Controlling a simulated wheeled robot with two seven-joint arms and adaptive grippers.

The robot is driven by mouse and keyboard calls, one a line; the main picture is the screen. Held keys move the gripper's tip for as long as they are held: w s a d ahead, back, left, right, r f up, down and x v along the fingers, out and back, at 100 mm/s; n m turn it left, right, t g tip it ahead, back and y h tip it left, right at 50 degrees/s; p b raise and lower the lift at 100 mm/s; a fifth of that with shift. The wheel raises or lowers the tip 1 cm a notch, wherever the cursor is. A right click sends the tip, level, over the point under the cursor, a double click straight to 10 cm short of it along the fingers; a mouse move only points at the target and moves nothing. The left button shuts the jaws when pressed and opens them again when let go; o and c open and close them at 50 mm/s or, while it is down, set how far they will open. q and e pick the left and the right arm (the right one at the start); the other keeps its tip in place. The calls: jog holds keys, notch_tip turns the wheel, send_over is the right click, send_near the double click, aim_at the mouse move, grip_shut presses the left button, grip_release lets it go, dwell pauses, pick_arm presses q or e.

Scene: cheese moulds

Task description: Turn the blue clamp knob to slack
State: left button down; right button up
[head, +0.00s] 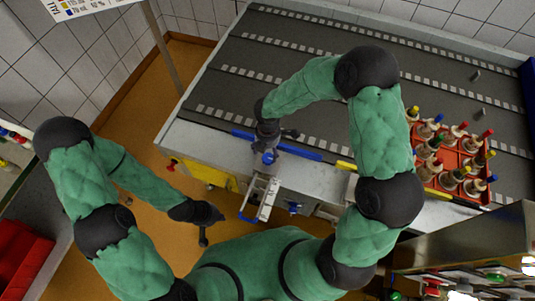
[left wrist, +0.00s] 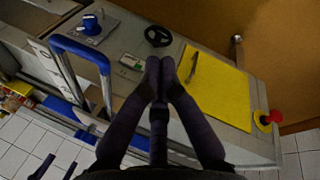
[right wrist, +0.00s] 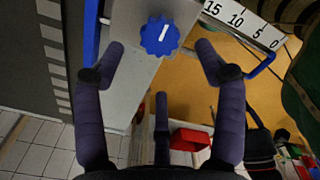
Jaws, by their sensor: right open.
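The blue clamp knob (right wrist: 160,36) is round with a scalloped edge and a white mark, upright and slightly tilted in the right wrist view. It sits on a pale metal surface and also shows in the head view (head: 268,158). My right gripper (right wrist: 160,62) is open, its fingers apart on either side below the knob, not visibly touching it. In the head view the right gripper (head: 277,136) is at the bench's front edge. My left gripper (left wrist: 160,68) is shut and empty, over the machine front; in the head view (head: 206,228) it hangs above the floor.
A white scale (right wrist: 243,22) marked 15 to 0 and a blue handle (right wrist: 262,62) lie right of the knob. A yellow panel (left wrist: 215,88), black handwheel (left wrist: 158,36) and red button (left wrist: 275,116) are near my left gripper. A red crate (head: 446,160) holds several moulds.

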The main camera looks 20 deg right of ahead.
aim_at(267, 158)
notch_tip(267, 158, up, 6)
jog(key=shift+r, duration=0.15)
pick_arm(q)
jog(key=shift+s, duration=0.15)
pick_arm(e)
jog(key=shift+s, duration=0.1)
dwell(0.5)
